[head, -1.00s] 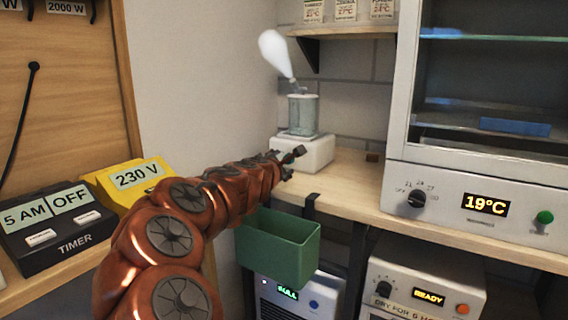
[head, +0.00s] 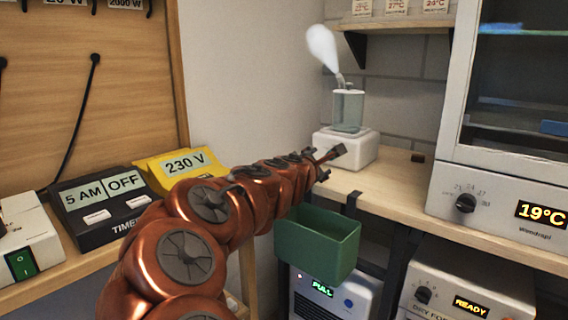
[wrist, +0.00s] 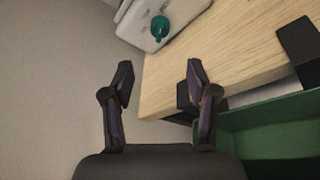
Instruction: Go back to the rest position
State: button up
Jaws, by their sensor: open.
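My gripper (head: 331,162) is at the end of my copper-coloured arm, near the front edge of the wooden bench and above the green bin. In the wrist view, my gripper (wrist: 160,85) has its two dark fingers spread apart with nothing between them. Past the fingers are bare floor or wall and the corner of the wooden bench (wrist: 220,60).
A green bin (head: 318,240) hangs at the bench front, below my gripper. A white device with a clear vessel (head: 346,148) stands just behind it. A 19°C cabinet (head: 500,195) is right. A timer (head: 100,208) and yellow 230 V box (head: 180,166) are left.

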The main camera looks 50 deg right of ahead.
jog(key=s+a+r+m+g+y+p, duration=0.25)
jog(key=s+a+r+m+p, duration=0.3)
jog(key=a+m+p, duration=0.4)
jog(key=s+a+g+y+p, duration=0.1)
jog(key=s+a+y+p, duration=0.3)
jog(key=a+p, duration=0.3)
jog(key=s+a+m+g+y+p, duration=0.1)
jog(key=s+a+y+p, duration=0.3)
jog(key=a, duration=1.3)
jog(key=s+a+r+m+g+y+p, duration=0.1)
jog(key=s+a+y+p, duration=0.3)
jog(key=s+a+p, duration=0.4)
jog(key=a+g+p, duration=0.1)
jog(key=a+p, duration=0.1)
jog(key=a, duration=0.2)
jog(key=shift+g, duration=0.35)
